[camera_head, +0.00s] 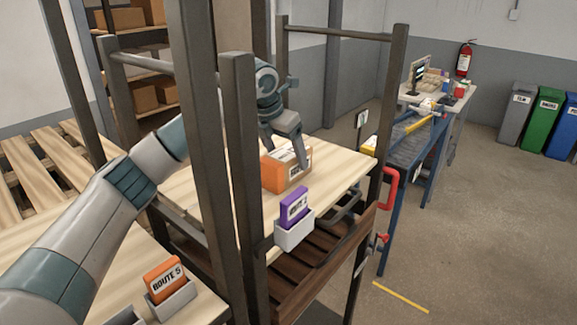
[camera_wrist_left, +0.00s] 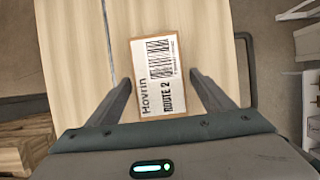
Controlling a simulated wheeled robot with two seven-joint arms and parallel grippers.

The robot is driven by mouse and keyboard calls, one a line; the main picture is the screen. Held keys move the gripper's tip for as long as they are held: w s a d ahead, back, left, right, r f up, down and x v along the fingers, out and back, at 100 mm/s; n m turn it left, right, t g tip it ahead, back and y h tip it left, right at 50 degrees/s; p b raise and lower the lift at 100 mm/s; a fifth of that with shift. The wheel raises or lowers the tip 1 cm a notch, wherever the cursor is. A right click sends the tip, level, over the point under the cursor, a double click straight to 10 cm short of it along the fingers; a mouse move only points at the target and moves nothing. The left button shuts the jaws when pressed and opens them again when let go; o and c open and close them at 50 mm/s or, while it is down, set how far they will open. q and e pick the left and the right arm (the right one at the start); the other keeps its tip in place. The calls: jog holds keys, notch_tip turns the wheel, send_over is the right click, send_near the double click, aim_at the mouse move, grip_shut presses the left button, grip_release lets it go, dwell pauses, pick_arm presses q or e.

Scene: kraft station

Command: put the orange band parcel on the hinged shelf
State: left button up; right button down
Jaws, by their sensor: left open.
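The orange band parcel (camera_head: 274,176) is a small cardboard box with an orange side. It rests on a pale wooden shelf (camera_head: 225,199) inside a dark metal frame. In the left wrist view the top of the parcel (camera_wrist_left: 153,104) carries a white label reading "Hovrin ROUTE 2" and a barcode. My left gripper (camera_head: 287,156) is open, pointing down at the parcel. In the wrist view its fingers (camera_wrist_left: 161,80) lie on either side of the box, with visible gaps. Whether this board is the hinged shelf is hard to tell; brackets show beneath it. My right gripper is not in view.
A purple "ROUTE 2" card (camera_head: 293,208) stands in a holder at the shelf's front edge. An orange "ROUTE 5" card (camera_head: 165,277) stands on the nearer board. Dark uprights (camera_head: 240,160) rise close to my left arm. A blue bench (camera_head: 412,143) stands to the right.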

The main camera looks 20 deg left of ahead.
pick_arm(q)
jog(key=b+v, duration=0.2)
jog(key=v, duration=0.5)
jog(key=shift+s+r+b, duration=0.1)
jog(key=shift+r+b, duration=0.25)
jog(key=shift+b, duration=0.05)
jog(key=shift+s+r, duration=0.1)
jog(key=shift+r, duration=0.15)
jog(key=shift+r, duration=0.1)
